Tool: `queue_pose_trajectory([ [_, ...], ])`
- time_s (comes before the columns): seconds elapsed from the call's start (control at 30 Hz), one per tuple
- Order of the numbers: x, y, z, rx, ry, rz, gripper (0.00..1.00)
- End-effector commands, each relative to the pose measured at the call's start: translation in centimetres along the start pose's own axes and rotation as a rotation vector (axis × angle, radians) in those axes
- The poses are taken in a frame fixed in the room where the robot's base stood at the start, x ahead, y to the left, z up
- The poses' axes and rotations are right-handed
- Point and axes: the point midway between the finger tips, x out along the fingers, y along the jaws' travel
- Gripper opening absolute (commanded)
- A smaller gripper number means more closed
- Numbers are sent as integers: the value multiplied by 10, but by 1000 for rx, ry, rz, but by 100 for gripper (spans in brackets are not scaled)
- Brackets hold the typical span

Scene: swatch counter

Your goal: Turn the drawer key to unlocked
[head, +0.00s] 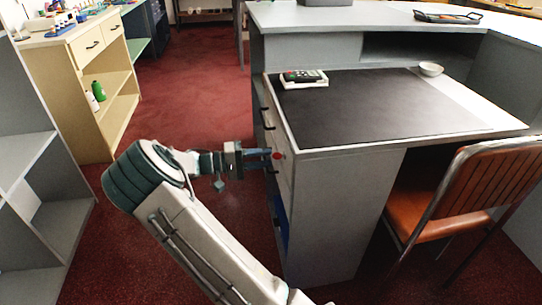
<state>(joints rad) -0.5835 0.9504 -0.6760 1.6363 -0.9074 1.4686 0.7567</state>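A small red piece (278,155), seemingly the drawer key's head, shows at the upper part of the grey desk's drawer front (285,177). It is too small to tell which way it is turned. My gripper (270,155) reaches in from the left, level, with its fingertips at the red piece. I cannot tell from this view whether the fingers are closed on it or only beside it. The lock itself is hidden or too small to make out.
The desk's dark top (375,105) holds a device in a white tray (304,78) and a white bowl (431,69). An orange chair (440,222) stands at the right. A cream cabinet (112,85) and grey shelves (40,190) stand left. Red carpet (195,90) is clear behind my arm.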

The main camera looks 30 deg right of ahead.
Motion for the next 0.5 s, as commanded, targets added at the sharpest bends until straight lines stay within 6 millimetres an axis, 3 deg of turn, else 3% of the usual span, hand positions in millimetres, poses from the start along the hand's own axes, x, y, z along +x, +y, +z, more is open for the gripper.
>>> queue_pose_trajectory([
  [0.3,-74,2,-1,0,4,-1,30],
  [0.5,-100,1,0,1,1,-1,30],
])
